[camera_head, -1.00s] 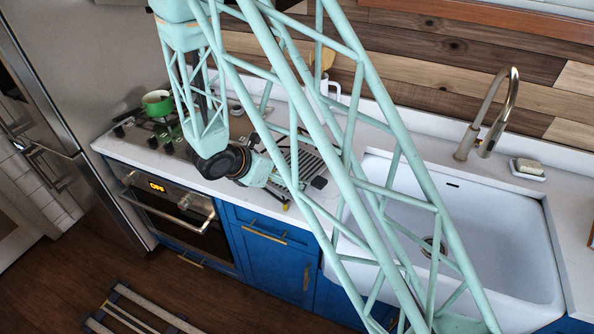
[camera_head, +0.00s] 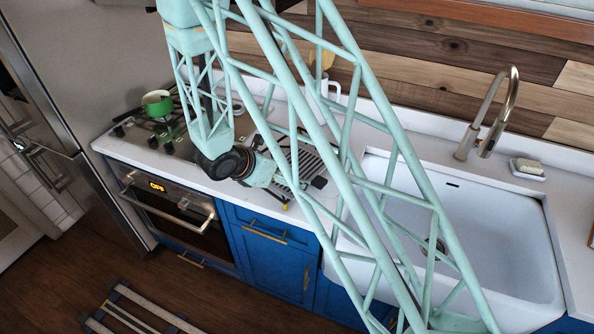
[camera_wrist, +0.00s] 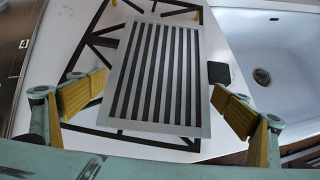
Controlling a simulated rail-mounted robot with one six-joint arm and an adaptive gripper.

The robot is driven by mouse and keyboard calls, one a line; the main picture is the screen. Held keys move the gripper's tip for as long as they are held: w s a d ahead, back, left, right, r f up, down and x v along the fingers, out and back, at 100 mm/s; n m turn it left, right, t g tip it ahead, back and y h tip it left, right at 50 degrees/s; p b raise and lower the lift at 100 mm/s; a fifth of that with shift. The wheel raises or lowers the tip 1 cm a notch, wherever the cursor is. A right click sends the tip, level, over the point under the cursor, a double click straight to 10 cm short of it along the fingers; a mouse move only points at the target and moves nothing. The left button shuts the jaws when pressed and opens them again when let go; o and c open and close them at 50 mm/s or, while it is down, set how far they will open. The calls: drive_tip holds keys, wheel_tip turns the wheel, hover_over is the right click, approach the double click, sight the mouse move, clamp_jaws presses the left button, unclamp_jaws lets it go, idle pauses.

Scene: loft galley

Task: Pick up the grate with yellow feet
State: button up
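The grate (camera_wrist: 156,126) is a pale grey slatted panel with dark gaps, lying over thin dark bars on the white counter. It fills the middle of the wrist view, slightly tilted. In the head view, the grate (camera_head: 312,164) is partly hidden behind my arm's lattice. My gripper (camera_wrist: 160,90) is open, with one yellow-padded finger on each side of the grate and visible gaps between. I cannot tell its height above the grate. A small yellow spot shows at the counter's front edge in the head view; I cannot tell whether it is a foot or a finger pad.
A small dark square (camera_wrist: 219,73) lies right of the grate. The white sink (camera_head: 480,235) with its tall faucet (camera_head: 490,115) is to the right. A green pot (camera_head: 157,103) stands on the stove at the left. The white counter (camera_head: 205,185) ends just in front.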

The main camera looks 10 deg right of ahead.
drive_tip(key=shift+c, duration=0.7)
drive_tip(key=shift+r, duration=0.15)
drive_tip(key=shift+r, duration=1.65)
drive_tip(key=s+a, duration=0.3)
drive_tip(key=s, duration=0.4)
drive_tip(key=s+a+r+b, duration=0.1)
drive_tip(key=s+a, duration=0.2)
drive_tip(key=s, duration=0.4)
drive_tip(key=shift+s+a+r, duration=0.2)
drive_tip(key=shift+s+a, duration=0.1)
